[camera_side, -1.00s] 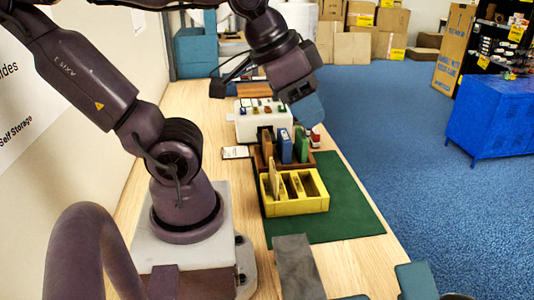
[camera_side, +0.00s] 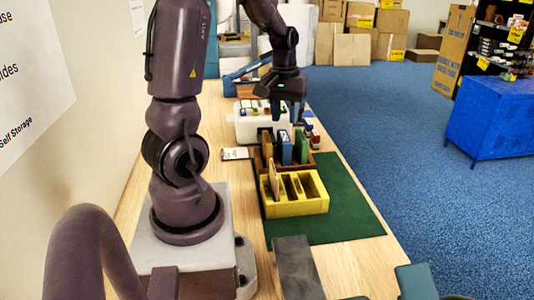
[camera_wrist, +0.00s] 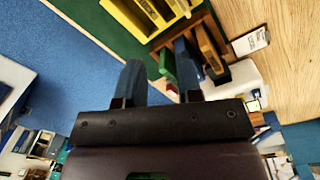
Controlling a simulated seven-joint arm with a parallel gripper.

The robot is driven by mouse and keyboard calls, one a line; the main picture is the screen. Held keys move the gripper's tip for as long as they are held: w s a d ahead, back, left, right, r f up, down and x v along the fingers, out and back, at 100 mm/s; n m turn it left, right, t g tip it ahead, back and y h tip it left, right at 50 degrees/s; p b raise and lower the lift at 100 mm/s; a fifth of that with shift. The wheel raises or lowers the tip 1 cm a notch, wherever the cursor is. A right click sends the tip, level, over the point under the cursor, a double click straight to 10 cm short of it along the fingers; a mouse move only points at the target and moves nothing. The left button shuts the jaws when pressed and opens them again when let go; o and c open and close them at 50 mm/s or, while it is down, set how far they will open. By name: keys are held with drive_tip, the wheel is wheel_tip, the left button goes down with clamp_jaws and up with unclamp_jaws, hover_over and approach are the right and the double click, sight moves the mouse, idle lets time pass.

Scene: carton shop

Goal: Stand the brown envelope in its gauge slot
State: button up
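The brown envelope (camera_side: 267,146) stands upright in the dark brown rack (camera_side: 314,165), left of a blue one (camera_side: 286,148) and a green one (camera_side: 301,146). The wrist view also shows the brown envelope (camera_wrist: 209,48). The yellow gauge (camera_side: 295,209) sits in front of the rack; a tan flat piece (camera_side: 273,179) stands at its left end and its other slots look empty. My gripper (camera_side: 287,113) is above and behind the rack, over the white box. Its two blue fingers (camera_wrist: 158,85) are apart in the wrist view, with nothing visibly held.
A white box (camera_side: 247,125) with small items stands behind the rack. Small bottles (camera_side: 314,138) are right of the rack. A white card (camera_side: 236,153) lies on the wooden table to the left. The green mat (camera_side: 347,205) is clear right of the gauge.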

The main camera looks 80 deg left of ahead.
drive_tip(key=s+a+f+n, duration=0.1)
drive_tip(key=a, duration=0.2)
drive_tip(key=a+f+n, duration=0.2)
drive_tip(key=a, duration=0.2)
drive_tip(key=s+a+f+n, duration=0.1)
drive_tip(key=a+n, duration=0.1)
drive_tip(key=a, duration=0.1)
drive_tip(key=shift+s+a+f+g, duration=0.3)
drive_tip(key=shift+s+a, duration=0.05)
drive_tip(key=shift+w+f+n, duration=0.1)
drive_tip(key=shift+f+n, duration=0.05)
drive_tip(key=shift+n, duration=0.25)
hover_over(269, 154)
drive_tip(key=a, duration=0.1)
wheel_tip(269, 154, down, 7)
drive_tip(key=shift+f, duration=0.1)
drive_tip(key=shift+d+f, duration=0.2)
drive_tip(key=shift+f, duration=2.45)
drive_tip(key=shift+w, duration=0.1)
clamp_jaws()
